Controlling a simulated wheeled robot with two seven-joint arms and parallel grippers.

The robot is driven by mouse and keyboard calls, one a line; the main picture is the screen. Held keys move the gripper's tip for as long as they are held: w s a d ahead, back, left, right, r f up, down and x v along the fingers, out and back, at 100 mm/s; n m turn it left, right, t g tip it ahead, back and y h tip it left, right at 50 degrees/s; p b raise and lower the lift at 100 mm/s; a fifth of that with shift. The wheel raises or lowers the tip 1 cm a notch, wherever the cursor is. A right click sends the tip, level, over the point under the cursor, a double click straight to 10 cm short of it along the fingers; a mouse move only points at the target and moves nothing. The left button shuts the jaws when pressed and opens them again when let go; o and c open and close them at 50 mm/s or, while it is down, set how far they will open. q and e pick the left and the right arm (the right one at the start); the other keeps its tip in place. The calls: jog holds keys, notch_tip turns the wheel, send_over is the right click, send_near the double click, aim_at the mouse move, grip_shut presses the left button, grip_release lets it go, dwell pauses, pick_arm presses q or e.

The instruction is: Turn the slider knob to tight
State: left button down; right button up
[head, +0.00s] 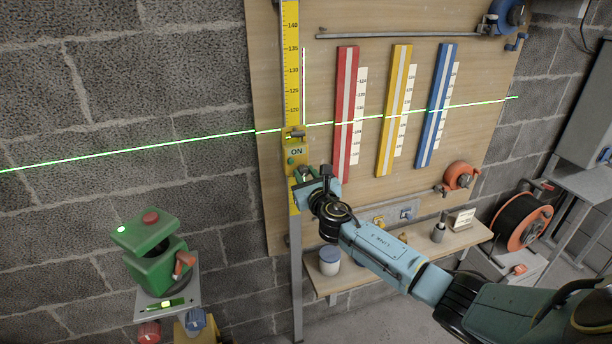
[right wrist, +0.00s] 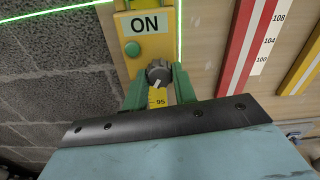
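The slider is a yellow block (head: 297,157) marked ON on a tall yellow scale post, and it shows larger in the right wrist view (right wrist: 128,47). My right gripper (head: 306,173) is at the slider's lower end. In the right wrist view its green fingers (right wrist: 160,80) stand on either side of the knob, very close to it. I cannot tell whether they press on it. The knob's tight or loose marking is not readable. My left gripper is out of view.
A wooden board (head: 268,90) carries red (head: 346,110), yellow (head: 395,110) and blue (head: 436,110) strips. A green laser line crosses it. A shelf (head: 455,245) with a jar (head: 329,262) is below. A green device (head: 155,262) stands at left, an orange reel (head: 522,225) at right.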

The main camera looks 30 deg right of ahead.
jog(key=c, duration=0.5)
